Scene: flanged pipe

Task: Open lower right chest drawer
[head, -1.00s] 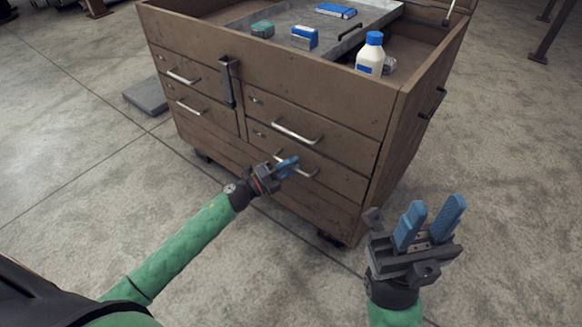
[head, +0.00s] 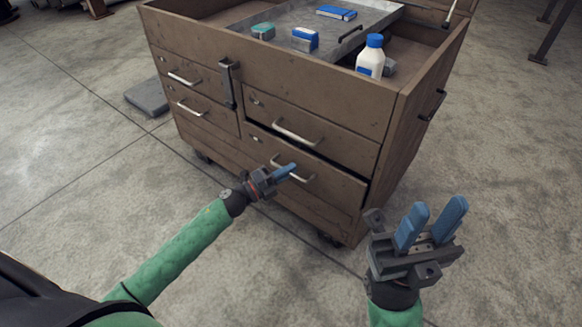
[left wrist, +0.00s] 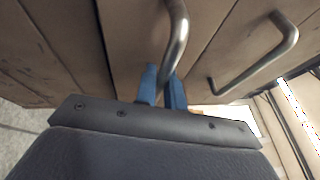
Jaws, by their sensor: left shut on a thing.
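The brown wooden chest (head: 300,80) stands on the floor ahead. Its lower right drawer (head: 325,183) is pulled out a little, with a dark gap above its front and at its right side. My left gripper (head: 288,170) is at this drawer's metal handle (head: 302,178). In the left wrist view its blue fingers (left wrist: 162,88) are shut on the handle (left wrist: 177,40). My right gripper (head: 432,225) is off to the right of the chest, with its two blue fingers apart and nothing between them.
The upper right drawer (head: 300,120) and its handle (head: 297,135) sit just above, closed. A white bottle with a blue cap (head: 370,58), a metal tray (head: 345,45) and small blue boxes are on top. The floor in front is clear.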

